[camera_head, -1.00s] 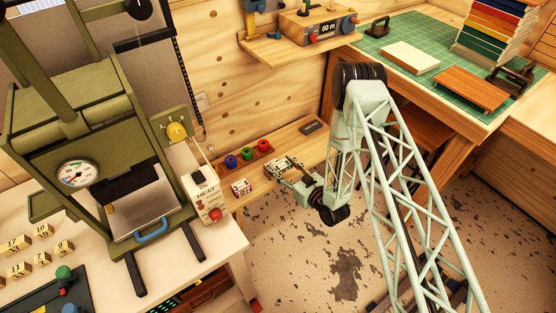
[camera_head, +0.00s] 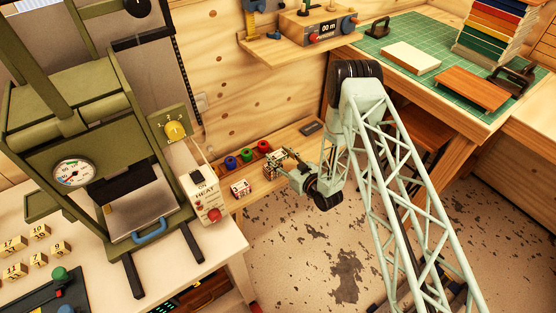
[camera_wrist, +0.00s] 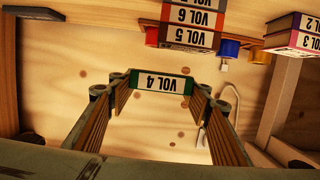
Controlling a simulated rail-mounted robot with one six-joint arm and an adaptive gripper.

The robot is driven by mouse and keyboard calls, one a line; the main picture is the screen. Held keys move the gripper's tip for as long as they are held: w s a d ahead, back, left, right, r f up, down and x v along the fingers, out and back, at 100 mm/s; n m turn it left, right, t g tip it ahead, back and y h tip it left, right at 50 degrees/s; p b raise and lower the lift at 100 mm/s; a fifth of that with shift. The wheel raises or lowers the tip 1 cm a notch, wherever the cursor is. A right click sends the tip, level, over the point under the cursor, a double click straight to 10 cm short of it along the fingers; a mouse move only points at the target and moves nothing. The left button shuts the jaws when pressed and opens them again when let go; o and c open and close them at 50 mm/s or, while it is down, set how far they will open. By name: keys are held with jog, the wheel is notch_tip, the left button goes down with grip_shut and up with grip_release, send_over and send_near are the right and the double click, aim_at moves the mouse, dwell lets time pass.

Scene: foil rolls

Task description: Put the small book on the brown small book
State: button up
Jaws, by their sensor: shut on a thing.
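My gripper (camera_wrist: 162,80) is shut on a small book (camera_wrist: 162,84) with a dark green cover and a white "VOL 4" label, upside down in the wrist view. The book spans the two fingertips. In the head view my gripper (camera_head: 287,163) is over the wooden bench by the wall; the held book is too small to make out there. In the wrist view, a stack of small books with a reddish-brown "VOL 5" book (camera_wrist: 188,36) and an orange-brown "VOL 6" book (camera_wrist: 195,15) is apart from the held book. I cannot tell which is the brown small book.
Two more small books (camera_wrist: 292,36), "VOL 2" and "VOL 3", sit at the right of the wrist view. Blue (camera_head: 231,162), green (camera_head: 247,155) and red (camera_head: 263,147) rolls stand on the bench by the wall. The heat press (camera_head: 110,170) is at left.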

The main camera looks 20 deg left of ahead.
aim_at(278, 159)
jog(key=shift+w+a, duration=0.2)
jog(key=shift+w, duration=0.15)
jog(key=shift+f+b, duration=0.55)
jog(key=shift+f, duration=1.25)
jog(key=shift+s+f, duration=0.1)
jog(key=o, duration=0.9)
jog(key=p+v, duration=0.2)
jog(key=v, duration=1)
jog(key=shift+r, duration=0.2)
